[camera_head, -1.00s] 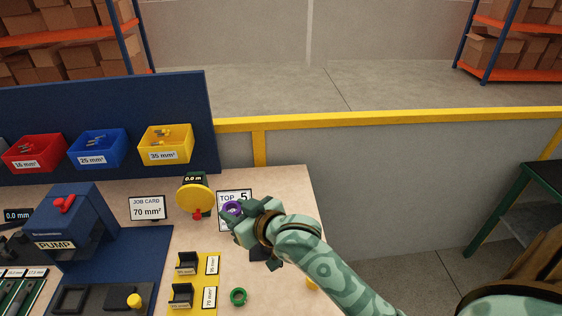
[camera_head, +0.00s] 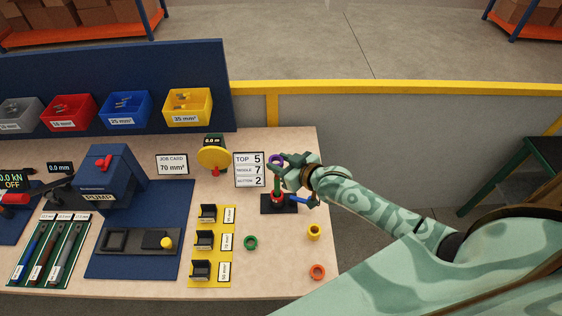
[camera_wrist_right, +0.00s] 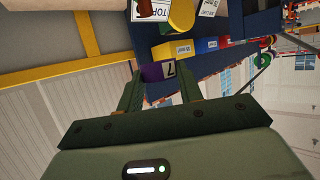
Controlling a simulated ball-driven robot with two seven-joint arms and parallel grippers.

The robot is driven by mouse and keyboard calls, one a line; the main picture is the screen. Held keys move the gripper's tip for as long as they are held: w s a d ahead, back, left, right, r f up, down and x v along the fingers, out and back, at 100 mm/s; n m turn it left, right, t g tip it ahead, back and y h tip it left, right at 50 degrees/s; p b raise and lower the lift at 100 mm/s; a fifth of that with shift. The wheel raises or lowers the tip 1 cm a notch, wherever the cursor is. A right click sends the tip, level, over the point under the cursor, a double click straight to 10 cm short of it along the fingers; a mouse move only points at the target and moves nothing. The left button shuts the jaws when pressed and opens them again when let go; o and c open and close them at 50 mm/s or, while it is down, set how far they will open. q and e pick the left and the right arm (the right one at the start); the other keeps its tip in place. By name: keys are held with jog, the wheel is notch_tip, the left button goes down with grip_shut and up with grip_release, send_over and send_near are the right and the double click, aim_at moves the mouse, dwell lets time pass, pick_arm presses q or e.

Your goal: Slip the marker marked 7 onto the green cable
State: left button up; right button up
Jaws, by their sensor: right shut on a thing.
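The marker marked 7 is a purple ring (camera_head: 275,159) with a white label; the 7 shows in the right wrist view (camera_wrist_right: 157,72). My right gripper (camera_head: 282,161) is shut on it and holds it up near the top of the green cable. The green cable (camera_head: 277,184) stands upright from a small black base (camera_head: 268,208), with red at its foot and a blue piece (camera_head: 303,200) sticking out to the right. My fingers partly hide the cable's top, so I cannot tell whether the ring is around it or beside it. My left gripper is out of view.
A card (camera_head: 248,170) reading top 5, middle 7, bottom 2 stands left of the cable. A yellow round gauge (camera_head: 214,158) stands beyond. Loose green (camera_head: 251,242), yellow (camera_head: 314,232) and orange (camera_head: 317,271) rings lie in front. Black holders sit on a yellow strip (camera_head: 213,284).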

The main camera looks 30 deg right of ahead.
jog(key=shift+f+b, duration=3.6)
jog(key=shift+f, duration=0.95)
jog(key=o, duration=1)
jog(key=p+v, duration=0.1)
jog(key=v, duration=1.5)
jog(key=shift+s+p, duration=0.15)
jog(key=shift+p, duration=0.2)
